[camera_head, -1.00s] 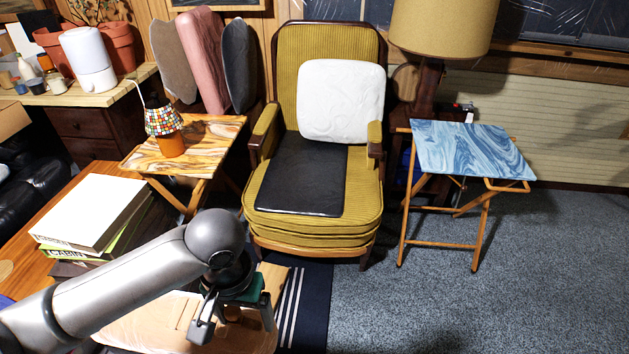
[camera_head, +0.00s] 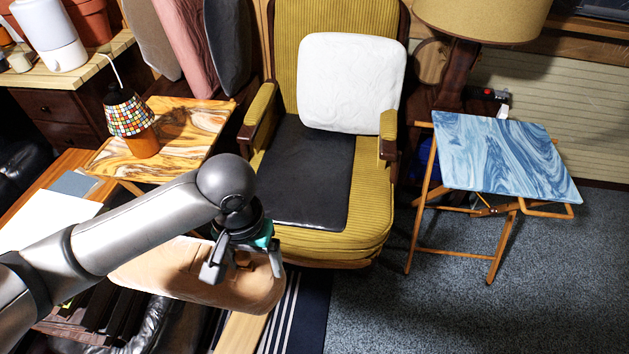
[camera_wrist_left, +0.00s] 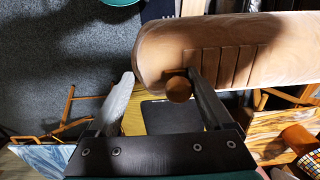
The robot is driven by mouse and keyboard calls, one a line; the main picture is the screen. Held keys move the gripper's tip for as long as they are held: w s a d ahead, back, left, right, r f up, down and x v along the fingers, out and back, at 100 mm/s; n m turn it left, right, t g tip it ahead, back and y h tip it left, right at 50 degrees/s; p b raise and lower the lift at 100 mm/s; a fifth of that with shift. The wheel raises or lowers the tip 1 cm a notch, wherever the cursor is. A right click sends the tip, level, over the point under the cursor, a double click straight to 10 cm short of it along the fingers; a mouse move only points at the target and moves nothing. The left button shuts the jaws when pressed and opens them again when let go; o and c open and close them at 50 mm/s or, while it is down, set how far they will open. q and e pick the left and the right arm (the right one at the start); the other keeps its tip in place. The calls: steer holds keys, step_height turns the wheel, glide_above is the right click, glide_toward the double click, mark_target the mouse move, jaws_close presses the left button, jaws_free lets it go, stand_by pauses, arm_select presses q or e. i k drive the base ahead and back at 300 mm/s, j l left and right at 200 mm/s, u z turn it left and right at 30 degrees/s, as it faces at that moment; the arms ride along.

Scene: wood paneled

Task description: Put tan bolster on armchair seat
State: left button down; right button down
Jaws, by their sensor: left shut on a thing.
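The tan bolster (camera_head: 165,270) hangs from my left gripper (camera_head: 240,268), in front of and left of the armchair. My left gripper is shut on it near its right end. In the left wrist view the bolster (camera_wrist_left: 225,45) has ribbed slots and a round brown knob (camera_wrist_left: 178,89) beside the right finger of my gripper (camera_wrist_left: 160,82). The yellow corduroy armchair (camera_head: 368,220) stands behind. A flat black pad (camera_head: 305,175) lies on its seat, and a white pillow (camera_head: 350,82) leans on its backrest. My right gripper is not in view.
A marbled wood tray table (camera_head: 190,125) with a small mosaic lamp (camera_head: 130,115) stands left of the chair. A blue marbled folding table (camera_head: 500,155) stands right of it. Wooden armrests (camera_head: 388,135) flank the seat. Grey carpet (camera_head: 440,310) is clear at the front right.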

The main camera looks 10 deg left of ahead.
mark_target(312, 195)
steer(key=i, duration=0.95)
steer(key=i+z, duration=0.15)
steer(key=z, duration=0.3)
